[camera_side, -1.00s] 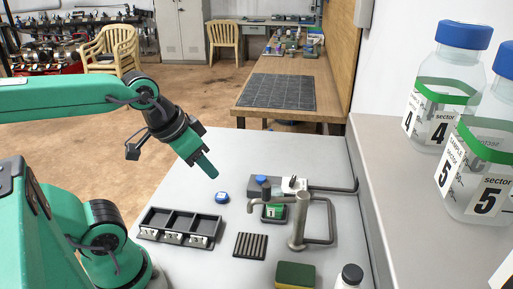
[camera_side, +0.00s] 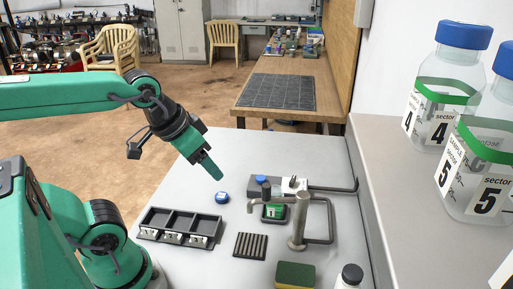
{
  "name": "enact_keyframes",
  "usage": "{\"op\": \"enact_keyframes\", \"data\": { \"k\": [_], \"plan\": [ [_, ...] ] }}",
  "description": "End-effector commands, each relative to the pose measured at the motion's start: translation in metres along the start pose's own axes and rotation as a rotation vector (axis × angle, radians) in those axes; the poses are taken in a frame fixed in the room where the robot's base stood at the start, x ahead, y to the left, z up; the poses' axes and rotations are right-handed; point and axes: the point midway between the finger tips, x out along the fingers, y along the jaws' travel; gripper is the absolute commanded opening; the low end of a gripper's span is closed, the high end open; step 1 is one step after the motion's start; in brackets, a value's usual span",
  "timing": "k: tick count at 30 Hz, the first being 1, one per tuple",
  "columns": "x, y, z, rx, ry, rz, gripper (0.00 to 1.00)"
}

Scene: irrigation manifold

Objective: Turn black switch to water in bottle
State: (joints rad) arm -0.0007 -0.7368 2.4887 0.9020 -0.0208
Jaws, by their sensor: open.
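My gripper (camera_side: 214,171) is open and empty, pointing down and to the right above the grey table. A metal tap (camera_side: 298,228) with a curved spout stands on the table, right of and below my gripper in the picture. A small black upright piece (camera_side: 266,188), which looks like the black switch, sits by the dark manifold bar (camera_side: 325,189); its exact setting is too small to tell. A bottle with a green label marked 1 (camera_side: 273,212) stands near the spout, partly hidden by it. I cannot tell whether it holds water. My gripper is apart from all of these.
A blue cap (camera_side: 222,197) lies left of the bottle. A black compartment tray (camera_side: 179,228), a ribbed black pad (camera_side: 251,246), a green-yellow sponge (camera_side: 295,275) and a white bottle (camera_side: 350,278) surround the tap. Large labelled bottles (camera_side: 445,88) stand right. The table's back left is clear.

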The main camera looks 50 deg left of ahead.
Motion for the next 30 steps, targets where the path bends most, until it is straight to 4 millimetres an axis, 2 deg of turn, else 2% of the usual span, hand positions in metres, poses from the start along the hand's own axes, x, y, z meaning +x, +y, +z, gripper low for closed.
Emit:
{"op": "enact_keyframes", "data": {
  "k": [5, 14, 23, 30],
  "plan": [
    [0.001, -0.001, -0.014, -0.092, -0.025, -0.004, 0.60],
    [0.013, -0.004, -0.061, -0.398, -0.096, -0.028, 0.60],
    [0.039, -0.008, -0.109, -0.737, -0.167, -0.079, 0.60],
    [0.070, -0.013, -0.144, -1.007, -0.215, -0.137, 0.60]
  ]
}}
